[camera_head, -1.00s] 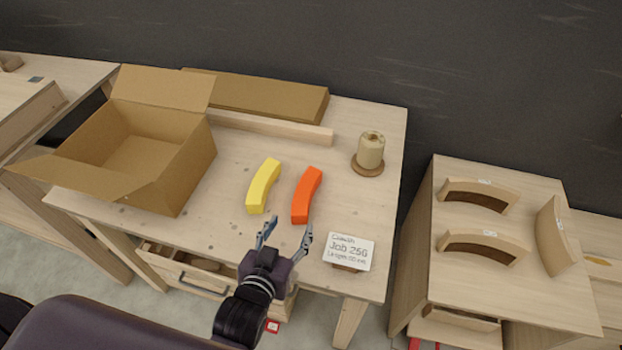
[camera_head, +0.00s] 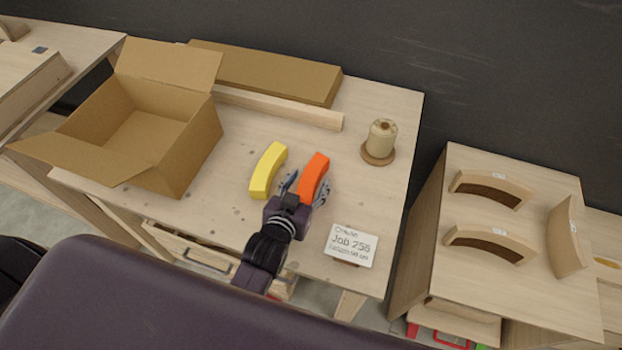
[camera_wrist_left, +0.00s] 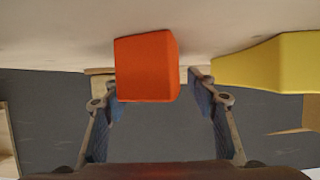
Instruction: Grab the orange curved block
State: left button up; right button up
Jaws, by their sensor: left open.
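The orange curved block (camera_head: 315,174) lies on the wooden table, right of the yellow curved block (camera_head: 268,170). My left gripper (camera_head: 306,190) is open at the near end of the orange block, one finger on each side of it. The left wrist view shows the orange block (camera_wrist_left: 147,68) between the two open fingers (camera_wrist_left: 158,95), with gaps on both sides. The yellow block (camera_wrist_left: 275,62) shows there at the right, outside the fingers. My right gripper is not in view.
An open cardboard box (camera_head: 135,138) stands on the table's left. A spool (camera_head: 381,138) stands at the back right and a job card (camera_head: 351,245) at the front right. A wooden bar (camera_head: 285,108) lies at the back. A side table (camera_head: 480,282) holds wooden curved forms.

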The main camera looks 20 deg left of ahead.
pick_arm(q)
jog(key=shift+w+f, duration=0.3)
jog(key=shift+w, duration=0.3)
jog(key=shift+c, duration=0.5)
jog(key=c, duration=1.2)
jog(key=shift+r, duration=0.1)
jog(key=shift+c, duration=0.2)
